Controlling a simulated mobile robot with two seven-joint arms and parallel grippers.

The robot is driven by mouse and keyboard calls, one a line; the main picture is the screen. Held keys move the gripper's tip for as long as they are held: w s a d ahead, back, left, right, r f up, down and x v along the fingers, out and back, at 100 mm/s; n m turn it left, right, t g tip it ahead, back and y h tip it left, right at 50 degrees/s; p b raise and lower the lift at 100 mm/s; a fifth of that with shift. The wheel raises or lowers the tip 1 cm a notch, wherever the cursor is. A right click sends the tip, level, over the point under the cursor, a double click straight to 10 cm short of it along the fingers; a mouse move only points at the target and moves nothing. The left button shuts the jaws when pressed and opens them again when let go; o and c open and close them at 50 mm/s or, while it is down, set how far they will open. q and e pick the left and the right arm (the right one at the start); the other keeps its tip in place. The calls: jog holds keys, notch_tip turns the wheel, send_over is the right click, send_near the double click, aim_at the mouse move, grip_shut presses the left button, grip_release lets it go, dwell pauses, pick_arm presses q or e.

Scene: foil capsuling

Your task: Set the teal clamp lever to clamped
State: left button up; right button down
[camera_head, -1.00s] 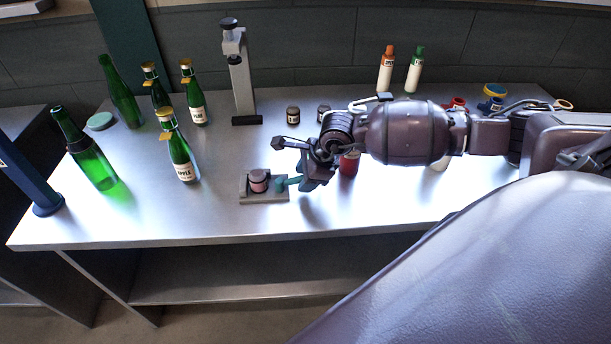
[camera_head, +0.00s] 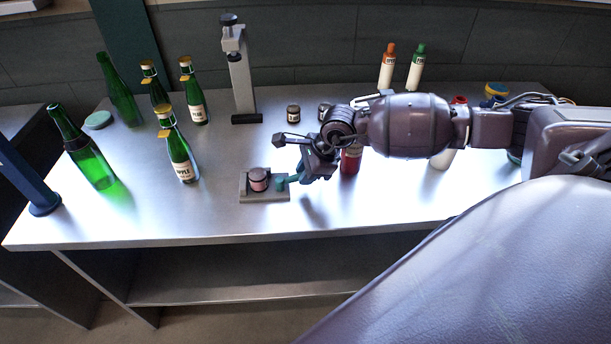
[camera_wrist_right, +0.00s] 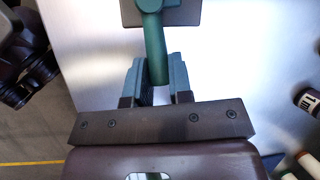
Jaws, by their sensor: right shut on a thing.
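The teal clamp lever (camera_head: 291,179) sticks out to the right from a small grey clamp base (camera_head: 265,196) near the front middle of the table. My right gripper (camera_head: 303,177) is at the lever's free end. In the right wrist view the lever (camera_wrist_right: 154,40) runs down from its round pivot, and its end lies between the two fingers of the right gripper (camera_wrist_right: 157,80), which is shut on it.
Green bottles (camera_head: 180,158) stand at the left of the table. A grey press-like stand (camera_head: 241,85) is behind the clamp. A red bottle (camera_head: 350,162) stands close by my right gripper. The table front (camera_head: 200,225) is clear.

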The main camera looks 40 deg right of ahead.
jog(key=shift+w, duration=0.1)
jog(key=c, duration=1)
grip_release()
jog(key=shift+c, duration=0.2)
jog(key=v, duration=1)
jog(key=shift+d+r, duration=0.15)
jog(key=shift+r, duration=0.2)
